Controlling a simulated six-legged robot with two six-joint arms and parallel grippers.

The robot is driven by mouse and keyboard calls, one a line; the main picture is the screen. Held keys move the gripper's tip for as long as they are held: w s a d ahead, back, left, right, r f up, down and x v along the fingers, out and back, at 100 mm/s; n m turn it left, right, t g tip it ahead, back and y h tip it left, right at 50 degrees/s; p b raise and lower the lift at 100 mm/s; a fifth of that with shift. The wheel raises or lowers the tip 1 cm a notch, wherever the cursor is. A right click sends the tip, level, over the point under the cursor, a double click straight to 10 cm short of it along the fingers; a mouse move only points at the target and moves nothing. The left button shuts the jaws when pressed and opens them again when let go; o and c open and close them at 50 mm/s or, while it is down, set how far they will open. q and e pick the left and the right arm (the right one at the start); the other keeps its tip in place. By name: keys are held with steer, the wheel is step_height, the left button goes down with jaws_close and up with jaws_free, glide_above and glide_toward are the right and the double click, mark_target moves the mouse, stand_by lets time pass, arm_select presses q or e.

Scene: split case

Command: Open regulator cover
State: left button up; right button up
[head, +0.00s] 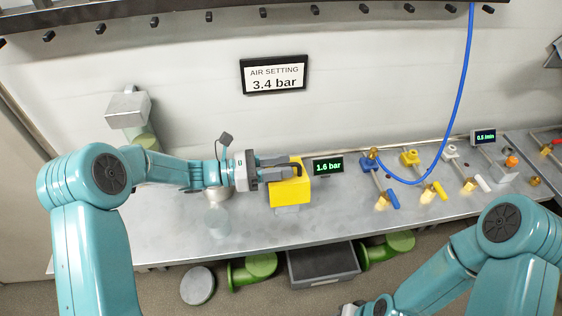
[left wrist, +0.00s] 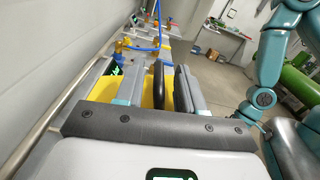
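The yellow regulator cover (head: 290,192) stands on the metal bench, left of a small display (head: 328,167) reading 1.6 bar. It looks closed. In the left wrist view, parts of the yellow cover (left wrist: 101,89) show behind my fingers. A dark upright handle (left wrist: 158,84) stands on the cover. My left gripper (head: 276,167) is at the cover's top, and in the left wrist view its fingers (left wrist: 157,92) stand on either side of the handle, with gaps visible. My right arm is at the lower right; its gripper fingers are not visible.
A wall sign (head: 275,76) reads AIR SETTING 3.4 bar. Right of the display are several valves with coloured handles (head: 393,199) and a blue hose (head: 462,90). A grey bin (head: 322,266) and green pipes (head: 254,268) are below the bench. The bench front is mostly clear.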

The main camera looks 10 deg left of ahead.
arm_select(q)
steer(key=shift+w+d, duration=0.1)
steer(key=shift+d, duration=0.2)
steer(key=shift+a, duration=0.1)
steer(key=shift+c, duration=1)
jaws_close()
